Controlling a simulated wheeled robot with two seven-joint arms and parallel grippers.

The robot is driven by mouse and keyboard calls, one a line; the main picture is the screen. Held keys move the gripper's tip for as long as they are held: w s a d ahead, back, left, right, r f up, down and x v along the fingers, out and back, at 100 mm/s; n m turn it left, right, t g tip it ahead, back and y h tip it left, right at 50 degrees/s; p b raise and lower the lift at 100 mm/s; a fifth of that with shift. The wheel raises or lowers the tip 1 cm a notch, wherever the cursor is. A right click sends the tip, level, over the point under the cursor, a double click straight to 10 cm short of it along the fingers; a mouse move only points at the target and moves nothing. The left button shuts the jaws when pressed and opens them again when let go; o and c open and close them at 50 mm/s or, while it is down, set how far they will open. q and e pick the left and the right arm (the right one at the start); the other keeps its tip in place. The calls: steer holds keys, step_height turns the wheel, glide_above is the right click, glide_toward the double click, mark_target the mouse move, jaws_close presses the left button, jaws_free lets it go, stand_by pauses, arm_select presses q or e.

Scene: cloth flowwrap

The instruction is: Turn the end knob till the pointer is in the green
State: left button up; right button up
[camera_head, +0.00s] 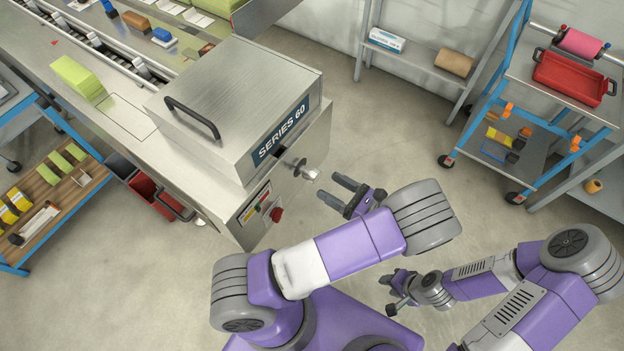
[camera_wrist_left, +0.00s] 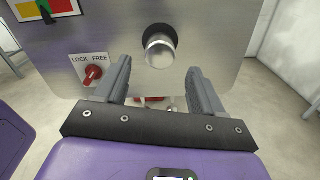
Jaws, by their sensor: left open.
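The end knob (camera_head: 309,173) is a short silver cylinder on the end face of the steel SERIES 60 machine (camera_head: 240,105). In the left wrist view the knob (camera_wrist_left: 160,48) lies ahead of my left gripper, between the lines of its fingers. My left gripper (camera_head: 338,190) is open, empty and apart from the knob. The red, yellow and green gauge (camera_head: 256,204) is on the same face. Its dark pointer (camera_wrist_left: 46,14) is cut by the frame's top, and I cannot tell its exact reading. My right gripper (camera_head: 392,290) is low at right, away from the machine.
A red LOCK/FREE switch (camera_wrist_left: 92,74) sits below and left of the knob; its setting is unclear. A blue cart (camera_head: 575,95) with a red tray (camera_head: 573,80) stands at right. Red bins (camera_head: 145,188) sit under the machine's left side.

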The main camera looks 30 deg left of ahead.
mark_target(318, 179)
arm_select(q)
steer(key=a, duration=0.5)
steer(key=a+b, duration=0.1)
steer(key=a, duration=0.1)
steer(key=shift+w+a, duration=0.2)
steer(key=shift+w, duration=0.05)
steer(key=c, duration=1.1)
